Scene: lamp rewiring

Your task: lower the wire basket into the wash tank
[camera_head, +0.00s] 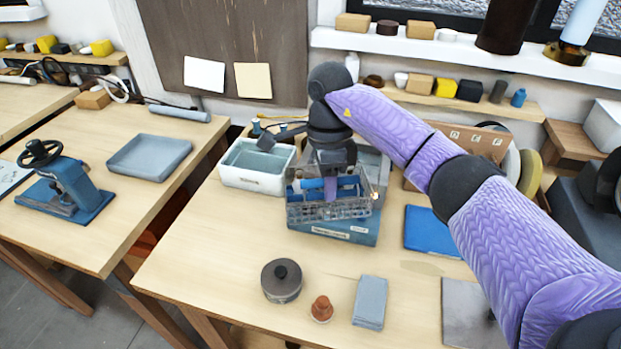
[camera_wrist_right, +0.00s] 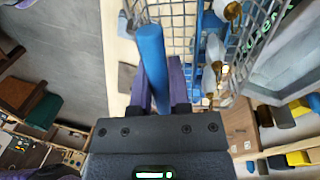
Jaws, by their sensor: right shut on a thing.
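The wire basket (camera_head: 328,208) hangs from its blue handle (camera_head: 312,184) in my right gripper (camera_head: 331,186). The basket looks about level and holds small parts, some of them brass-coloured in the wrist view. In that view, the blue handle (camera_wrist_right: 152,62) lies between the purple fingers of the right gripper (camera_wrist_right: 160,85). A blue tank (camera_head: 345,232) with a label on its front is directly below the basket in the head view. The basket hides its opening, so I cannot tell whether its bottom is above the rim or inside. My left gripper is not in view.
A white tub (camera_head: 240,181) stands close on the left, with a blue mat (camera_head: 428,232) to the right. A lidded dark pot (camera_head: 281,284), a reddish-brown knob (camera_head: 322,309) and a grey block (camera_head: 370,302) are in front. The bench's left front is clear.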

